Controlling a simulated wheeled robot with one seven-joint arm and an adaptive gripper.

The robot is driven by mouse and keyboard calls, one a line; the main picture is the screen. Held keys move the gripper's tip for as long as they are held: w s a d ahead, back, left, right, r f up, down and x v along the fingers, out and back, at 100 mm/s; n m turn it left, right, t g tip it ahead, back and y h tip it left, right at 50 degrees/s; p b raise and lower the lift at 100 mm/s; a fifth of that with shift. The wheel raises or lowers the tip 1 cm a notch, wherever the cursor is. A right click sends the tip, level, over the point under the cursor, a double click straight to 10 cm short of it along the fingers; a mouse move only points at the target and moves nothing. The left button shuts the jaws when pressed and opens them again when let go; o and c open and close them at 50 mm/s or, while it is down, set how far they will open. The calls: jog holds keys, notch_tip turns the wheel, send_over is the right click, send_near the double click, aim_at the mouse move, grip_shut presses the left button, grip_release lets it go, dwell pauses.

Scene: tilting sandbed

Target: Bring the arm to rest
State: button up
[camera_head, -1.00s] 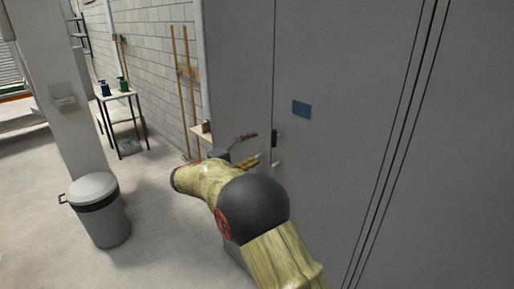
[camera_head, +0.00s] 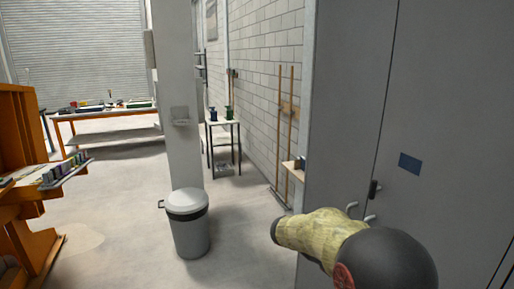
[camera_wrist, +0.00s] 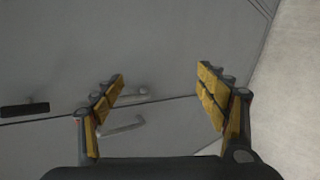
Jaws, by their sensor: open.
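My arm (camera_head: 325,235), in a pale yellow cover with a dark round joint, reaches across the lower right of the head view, in front of the grey cabinet (camera_head: 440,150). My gripper (camera_wrist: 162,74) shows in the wrist view with its two yellow-padded fingers wide apart and nothing between the pads. Behind the fingers are the grey cabinet doors (camera_wrist: 60,60) with pale handles (camera_wrist: 122,127). I cannot tell whether anything touches them. In the head view the gripper is hidden behind the arm or too small to make out.
A grey lidded bin (camera_head: 190,230) stands on the floor left of the arm. An orange bench (camera_head: 25,190) is at the left edge. A pillar (camera_head: 180,100), a small table (camera_head: 222,125) and wooden poles (camera_head: 280,130) stand farther back. The floor between bench and bin is open.

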jog(key=s+a+r+m+t+y, duration=0.1)
jog(key=s+a+r+m+y, duration=0.1)
jog(key=s, duration=0.9)
jog(key=s+a+r+m+t+y, duration=0.1)
jog(key=s+a+r+y, duration=0.3)
jog(key=s, duration=0.8)
jog(key=s+a+r+m+t+y, duration=0.1)
jog(key=s+a+r+m+y, duration=0.1)
jog(key=s, duration=1)
jog(key=a+r+y, duration=0.1)
jog(key=a+y, duration=0.1)
jog(key=shift+a+m+y, duration=0.25)
jog(key=shift+m+y, duration=0.15)
jog(key=shift+c, duration=0.2)
